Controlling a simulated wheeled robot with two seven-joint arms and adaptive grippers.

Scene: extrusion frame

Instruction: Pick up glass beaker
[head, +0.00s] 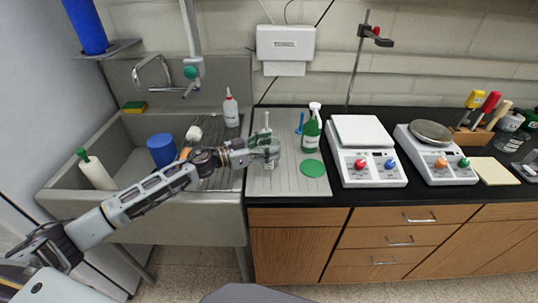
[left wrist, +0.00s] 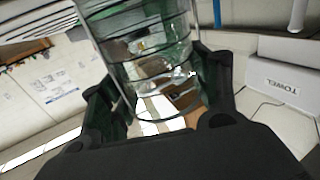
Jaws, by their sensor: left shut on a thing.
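My left gripper (head: 262,151) reaches in from the left over the grey drainboard (head: 287,184) beside the sink. In the left wrist view, the clear glass beaker (left wrist: 145,55) stands between the two dark fingers of this gripper (left wrist: 160,92), which are shut on its sides. Black lines ring the beaker, and green and brown show through its glass. In the head view the beaker is hard to make out at the gripper. I cannot tell whether it touches the drainboard. My right gripper is not in view.
A green bottle (head: 310,134) and a green disc (head: 313,168) are just right of the gripper. A white bottle (head: 231,109) stands behind it. The sink (head: 70,180) holds a blue cup (head: 162,149). Two white instruments (head: 362,150) (head: 436,158) stand on the black counter.

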